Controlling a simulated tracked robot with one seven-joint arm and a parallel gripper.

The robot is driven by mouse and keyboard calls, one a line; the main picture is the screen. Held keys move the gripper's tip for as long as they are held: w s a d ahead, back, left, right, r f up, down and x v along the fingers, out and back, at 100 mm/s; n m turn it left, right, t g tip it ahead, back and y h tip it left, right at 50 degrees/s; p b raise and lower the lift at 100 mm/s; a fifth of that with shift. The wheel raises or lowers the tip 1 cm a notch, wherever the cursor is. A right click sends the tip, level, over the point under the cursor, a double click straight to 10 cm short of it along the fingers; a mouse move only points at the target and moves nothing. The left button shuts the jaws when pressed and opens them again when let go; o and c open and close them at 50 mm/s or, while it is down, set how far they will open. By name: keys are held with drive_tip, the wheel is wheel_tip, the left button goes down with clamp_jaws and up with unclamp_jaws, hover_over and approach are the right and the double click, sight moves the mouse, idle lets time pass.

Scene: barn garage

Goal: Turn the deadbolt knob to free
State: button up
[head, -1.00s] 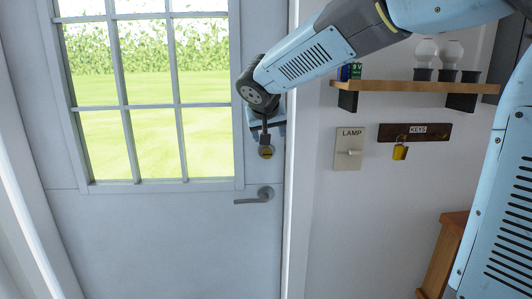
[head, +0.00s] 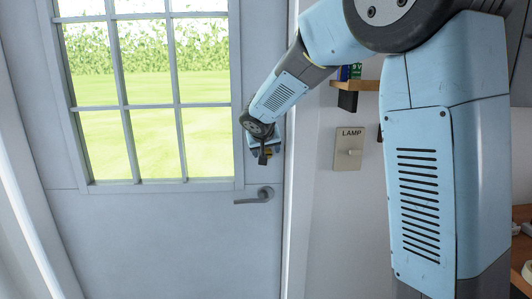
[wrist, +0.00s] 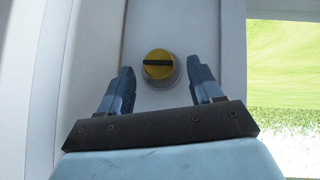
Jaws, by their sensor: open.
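The deadbolt knob (wrist: 158,66) is a round yellow disc with a dark bar across it, set in a grey ring on the door. In the wrist view the bar lies nearly level. My gripper (wrist: 164,80) is open, with one blue finger on each side of the knob's lower part. I cannot tell whether either finger touches it; a gap shows on both sides. In the head view my gripper (head: 264,157) is at the door's right edge, above the handle, and hides most of the knob.
A lever handle (head: 255,196) sticks out from the door (head: 170,235) below my gripper. A windowed pane fills the door's upper part. Right of the frame is a LAMP switch plate (head: 348,149). A wooden shelf (head: 360,85) is partly behind my arm.

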drive_tip(key=shift+x, duration=0.9)
drive_tip(key=shift+c, duration=0.5)
drive_tip(key=c, duration=1)
drive_tip(key=shift+o, duration=0.2)
